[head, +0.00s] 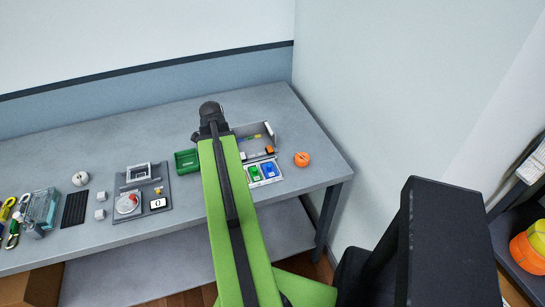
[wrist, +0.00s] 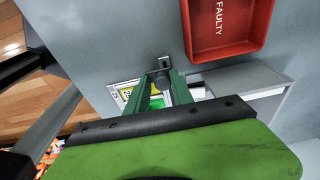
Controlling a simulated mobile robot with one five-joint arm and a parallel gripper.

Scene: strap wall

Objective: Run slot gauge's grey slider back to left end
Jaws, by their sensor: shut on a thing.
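My gripper (wrist: 162,76) shows in the wrist view, its two green fingers closed together around a small dark grey piece (wrist: 164,63), which looks like the slider. Most of that piece is hidden by the fingertips. A pale plate with yellow and green marks (wrist: 115,89) lies behind the fingers; I cannot tell for sure that it is the slot gauge. In the head view my green arm covers the gripper and part of the bench. A grey unit with a coloured strip (head: 265,130) shows just right of the arm. The slider's place along its slot cannot be read.
A red tray marked FAULTY (wrist: 228,25) is close to the gripper in the wrist view. In the head view, a green tray (head: 186,161) is left of the arm, a panel with green and blue squares (head: 269,171) right of it, and an orange round thing (head: 302,159) beyond.

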